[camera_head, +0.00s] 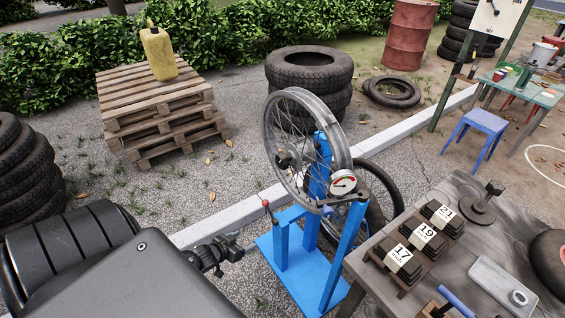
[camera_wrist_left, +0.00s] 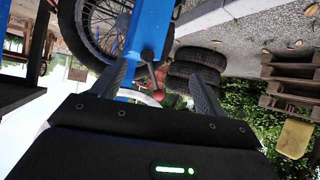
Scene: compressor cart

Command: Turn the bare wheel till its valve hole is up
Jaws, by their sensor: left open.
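The bare wheel (camera_head: 325,112), a silver spoked rim without a tyre, is mounted upright on the blue stand (camera_head: 282,250) in the head view. I cannot make out its valve hole. A round gauge (camera_head: 343,182) sits beside the rim, and a lever with a red knob (camera_head: 266,203) stands on the near side. My left gripper (camera_head: 232,250) is left of the stand, low and apart from the rim. In the left wrist view its open fingers (camera_wrist_left: 165,82) lie either side of the red-knobbed lever (camera_wrist_left: 158,94), with nothing visibly gripped. My right gripper is out of view.
A tyred wheel (camera_head: 374,190) leans behind the stand. The workbench (camera_head: 420,285) at right holds numbered dark blocks (camera_head: 428,238) and tools. A low kerb (camera_head: 390,138) runs behind the stand. Tyre stacks (camera_head: 310,70) and pallets (camera_head: 160,105) stand farther back.

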